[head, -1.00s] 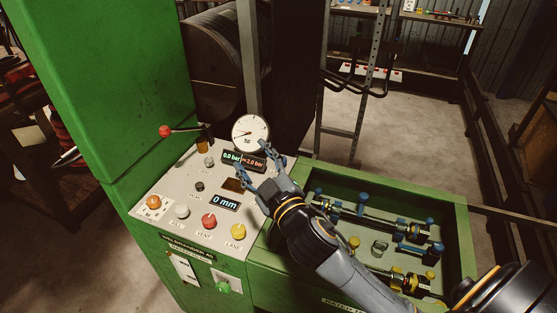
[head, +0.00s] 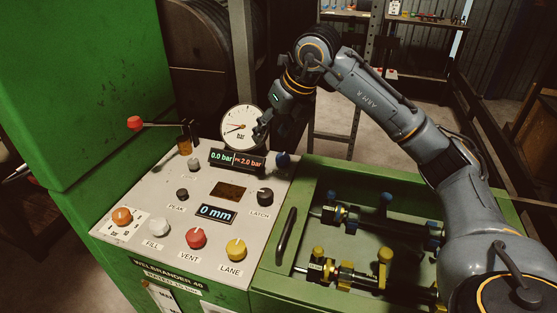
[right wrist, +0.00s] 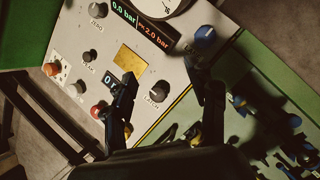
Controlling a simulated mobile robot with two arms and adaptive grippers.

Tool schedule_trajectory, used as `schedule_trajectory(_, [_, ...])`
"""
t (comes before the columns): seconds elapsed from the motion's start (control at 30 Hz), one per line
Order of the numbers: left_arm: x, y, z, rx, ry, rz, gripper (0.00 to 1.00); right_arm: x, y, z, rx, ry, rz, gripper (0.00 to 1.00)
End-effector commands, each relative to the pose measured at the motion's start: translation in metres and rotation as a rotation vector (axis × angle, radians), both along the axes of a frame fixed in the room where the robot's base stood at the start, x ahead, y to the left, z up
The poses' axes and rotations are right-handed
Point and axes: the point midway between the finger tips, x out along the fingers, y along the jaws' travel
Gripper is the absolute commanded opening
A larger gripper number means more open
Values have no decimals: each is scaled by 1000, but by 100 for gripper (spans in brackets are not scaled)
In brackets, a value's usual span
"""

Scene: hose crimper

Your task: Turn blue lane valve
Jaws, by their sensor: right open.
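A blue knob (head: 282,160) stands at the right end of the grey panel, beside the bar display. It also shows in the right wrist view (right wrist: 205,37), close to the tip of one finger; I cannot tell if they touch. My right gripper (head: 262,130) is open and empty, above the panel's far edge in front of the dial gauge. In the right wrist view its two fingers (right wrist: 163,80) are spread wide over the panel. A yellow knob (head: 236,250) labelled LANE sits at the panel's near edge. My left gripper is not in view.
The panel carries a red VENT knob (head: 196,238), a white FILL knob (head: 158,229) and a black LATCH knob (head: 265,196). A red-tipped lever (head: 135,123) rises at the far left. A green tray (head: 330,168) with blue and yellow fittings lies to the right.

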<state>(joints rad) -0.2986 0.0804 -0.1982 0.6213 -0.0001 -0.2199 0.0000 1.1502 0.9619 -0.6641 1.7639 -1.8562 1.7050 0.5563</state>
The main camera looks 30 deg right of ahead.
Motion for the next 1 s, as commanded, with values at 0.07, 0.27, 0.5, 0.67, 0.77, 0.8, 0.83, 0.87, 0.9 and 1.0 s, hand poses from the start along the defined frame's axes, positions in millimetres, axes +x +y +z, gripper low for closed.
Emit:
schedule_trajectory(0.07, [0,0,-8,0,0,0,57,-5,-32,3,-76,22,-81,57])
schedule_trajectory(0.27, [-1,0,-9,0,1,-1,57,-10,-59,4,-141,51,-154,57])
schedule_trajectory(0.5, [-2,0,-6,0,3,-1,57,5,-59,-34,-140,57,-151,57])
schedule_trajectory(0.67, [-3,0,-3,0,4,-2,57,18,-60,-66,-139,55,-151,57])
schedule_trajectory(0.77, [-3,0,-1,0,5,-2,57,26,-60,-84,-138,54,-149,57])
schedule_trajectory(0.8, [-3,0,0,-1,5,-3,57,28,-60,-90,-138,54,-149,57])
schedule_trajectory(0.83, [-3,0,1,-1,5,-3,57,30,-60,-95,-139,53,-149,57])
schedule_trajectory(0.87, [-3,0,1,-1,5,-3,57,32,-60,-99,-138,53,-148,57])
schedule_trajectory(0.9, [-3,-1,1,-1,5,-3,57,34,-60,-103,-137,52,-149,57])
schedule_trajectory(1.0, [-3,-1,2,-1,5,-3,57,37,-61,-112,-138,50,-150,57])
